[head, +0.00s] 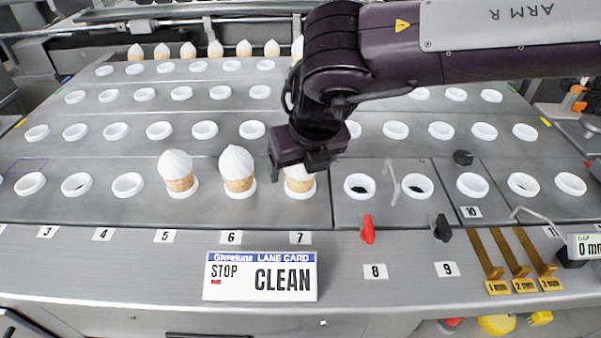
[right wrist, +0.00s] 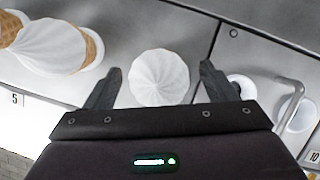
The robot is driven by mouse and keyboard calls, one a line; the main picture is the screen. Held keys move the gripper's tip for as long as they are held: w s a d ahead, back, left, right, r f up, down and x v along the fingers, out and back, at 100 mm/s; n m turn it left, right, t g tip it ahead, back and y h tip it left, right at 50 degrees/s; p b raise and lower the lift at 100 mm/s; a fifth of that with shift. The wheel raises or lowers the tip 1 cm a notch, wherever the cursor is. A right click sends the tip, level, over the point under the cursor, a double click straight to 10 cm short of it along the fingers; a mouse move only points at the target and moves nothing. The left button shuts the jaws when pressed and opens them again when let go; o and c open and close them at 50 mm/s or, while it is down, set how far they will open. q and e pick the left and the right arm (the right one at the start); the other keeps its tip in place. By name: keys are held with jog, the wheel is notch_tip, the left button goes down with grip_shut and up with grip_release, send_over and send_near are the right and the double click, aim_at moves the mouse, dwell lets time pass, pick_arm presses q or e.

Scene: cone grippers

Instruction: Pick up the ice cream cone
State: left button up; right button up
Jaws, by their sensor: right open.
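Three ice cream cones with white swirled tops stand in white ring holders in the front row, above labels 5, 6 and 7. The rightmost cone (head: 299,184) is partly hidden behind my right gripper (head: 305,160). In the right wrist view this cone's white top (right wrist: 159,78) shows between the two fingertips of the right gripper (right wrist: 158,80). The fingers are apart, with a gap on each side of the top. The cone at 6 (head: 238,168) and the cone at 5 (head: 177,171) stand upright to the left. My left gripper is not in view.
A row of cones (head: 188,52) stands at the back. Many empty ring holders fill the steel deck (head: 300,220). A lane card (head: 260,277) stands at the front. Red (head: 367,229) and black (head: 442,228) levers and a bent metal rod (head: 394,183) are to the right.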

jog(key=shift+w+a+f, duration=0.1)
jog(key=shift+w+f, duration=0.1)
jog(key=shift+f, duration=0.2)
jog(key=shift+c, duration=0.3)
jog(key=c, duration=0.8)
jog(key=shift+r, duration=0.15)
